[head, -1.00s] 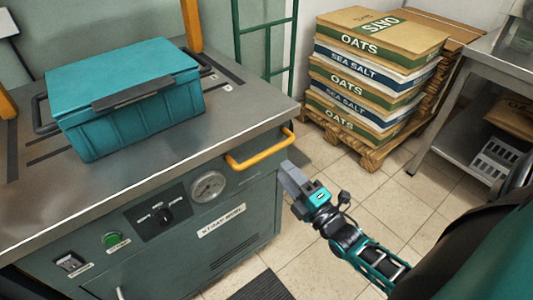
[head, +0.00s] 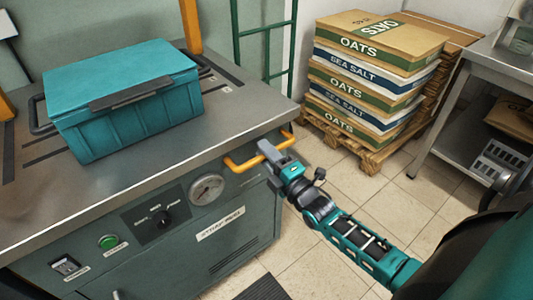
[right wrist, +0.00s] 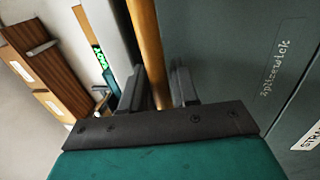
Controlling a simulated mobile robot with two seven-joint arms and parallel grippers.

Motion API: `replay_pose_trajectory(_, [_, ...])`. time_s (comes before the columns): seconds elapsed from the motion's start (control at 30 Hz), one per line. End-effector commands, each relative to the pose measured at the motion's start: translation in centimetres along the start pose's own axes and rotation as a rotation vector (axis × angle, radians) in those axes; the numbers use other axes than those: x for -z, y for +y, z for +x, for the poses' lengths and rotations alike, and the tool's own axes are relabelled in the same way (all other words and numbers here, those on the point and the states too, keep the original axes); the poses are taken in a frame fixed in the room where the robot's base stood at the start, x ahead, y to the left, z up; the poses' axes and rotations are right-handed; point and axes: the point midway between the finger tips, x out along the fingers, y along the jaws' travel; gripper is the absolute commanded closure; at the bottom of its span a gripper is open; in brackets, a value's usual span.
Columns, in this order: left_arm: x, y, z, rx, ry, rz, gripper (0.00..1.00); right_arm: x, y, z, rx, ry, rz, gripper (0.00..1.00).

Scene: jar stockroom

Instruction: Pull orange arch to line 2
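The orange arch (head: 240,166) is a bent orange bar on the front edge of the steel-topped machine, near its right corner. My right gripper (head: 266,150) is at its right part in the head view and hides some of it. In the right wrist view, the orange bar (right wrist: 146,45) runs between the two dark fingers (right wrist: 157,88). The fingers stand apart on either side of it, and a narrow gap shows on the right side. No line marked 2 can be read. My left gripper is out of view.
A teal lidded crate (head: 125,125) sits on the steel top (head: 190,140). The front panel has a gauge (head: 207,188) and a green button (head: 108,241). Stacked sacks (head: 370,85) stand on a pallet behind. Tiled floor (head: 330,180) is open on the right.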

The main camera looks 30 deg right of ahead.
Motion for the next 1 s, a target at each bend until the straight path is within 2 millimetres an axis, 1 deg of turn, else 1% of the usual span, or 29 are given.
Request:
replay_pose_trajectory(0.03, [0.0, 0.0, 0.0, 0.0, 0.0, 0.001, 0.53, 0.0, 0.0, 0.0, 0.0, 0.0, 0.0, 0.76])
replay_pose_trajectory(0.2, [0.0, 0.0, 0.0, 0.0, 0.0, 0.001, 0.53, 0.0, 0.0, 0.0, 0.0, 0.0, 0.0, 0.92])
replay_pose_trajectory(0.3, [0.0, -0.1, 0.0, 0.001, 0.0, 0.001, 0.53, 0.0, 0.0, 0.0, 0.0, 0.0, 0.0, 1.0])
replay_pose_trajectory(0.77, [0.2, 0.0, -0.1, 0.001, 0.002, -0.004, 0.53, 0.0, 0.1, -0.2, 0.0, 0.0, 0.0, 1.0])
replay_pose_trajectory(0.87, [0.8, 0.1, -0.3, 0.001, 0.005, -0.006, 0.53, 0.1, 0.2, -0.8, 0.002, 0.0, 0.0, 1.0])
replay_pose_trajectory(0.97, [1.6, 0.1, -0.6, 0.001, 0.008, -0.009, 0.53, 0.1, 0.5, -1.9, 0.004, -0.001, 0.002, 1.0])
replay_pose_trajectory(1.0, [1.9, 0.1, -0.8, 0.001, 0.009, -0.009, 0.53, 0.1, 0.7, -2.5, 0.005, -0.001, 0.001, 1.0])
